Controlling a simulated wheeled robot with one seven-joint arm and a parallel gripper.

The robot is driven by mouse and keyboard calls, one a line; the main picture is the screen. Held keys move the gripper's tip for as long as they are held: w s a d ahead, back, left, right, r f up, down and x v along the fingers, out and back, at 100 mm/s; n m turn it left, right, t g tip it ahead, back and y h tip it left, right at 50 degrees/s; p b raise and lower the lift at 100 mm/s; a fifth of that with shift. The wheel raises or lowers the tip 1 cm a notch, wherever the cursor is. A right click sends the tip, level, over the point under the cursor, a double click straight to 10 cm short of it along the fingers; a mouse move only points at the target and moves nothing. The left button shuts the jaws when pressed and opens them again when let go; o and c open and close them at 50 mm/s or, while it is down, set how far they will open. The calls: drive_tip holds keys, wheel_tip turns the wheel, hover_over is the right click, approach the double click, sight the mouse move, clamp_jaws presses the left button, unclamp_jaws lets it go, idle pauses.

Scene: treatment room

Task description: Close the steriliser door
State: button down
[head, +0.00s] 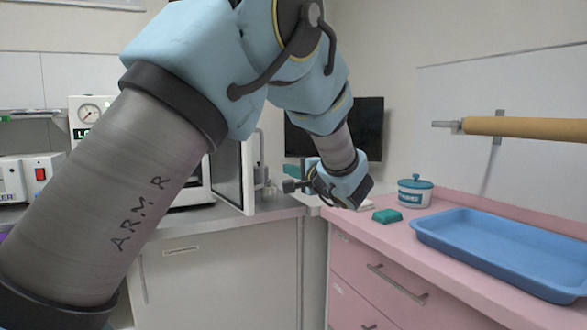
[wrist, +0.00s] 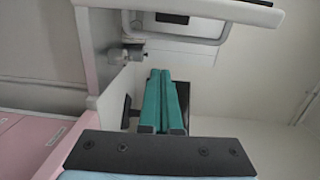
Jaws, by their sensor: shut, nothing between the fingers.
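The steriliser (head: 192,178) stands on the grey counter at the left, mostly hidden behind my arm. Its white-framed door (head: 230,178) stands open, swung out toward the viewer, with a bar handle (head: 259,155) on its right side. In the wrist view the door (wrist: 225,27) crosses the top of the picture. My gripper (head: 292,171) is to the right of the door, over the counter corner. Its green fingers (wrist: 162,74) are shut together and empty. They point toward the door with a gap showing between; I see no contact.
A dark monitor (head: 365,125) is behind my wrist. A tan roller (head: 525,128) projects at upper right.

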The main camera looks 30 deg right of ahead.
drive_tip(key=w+d+p, duration=0.3)
drive_tip(key=w+p, duration=0.1)
drive_tip(key=w, duration=0.5)
drive_tip(key=shift+h, duration=0.3)
drive_tip(key=shift+s+a+r+p, duration=0.1)
drive_tip(key=shift+s+a, duration=0.1)
drive_tip(key=shift+a, duration=0.5)
drive_tip(key=shift+s+a+r+p, duration=0.1)
drive_tip(key=shift+s+a, duration=0.05)
drive_tip(key=shift+a, duration=0.55)
drive_tip(key=shift+s+a+r+p, duration=0.1)
drive_tip(key=shift+s+a, duration=0.1)
drive_tip(key=shift+a, duration=0.5)
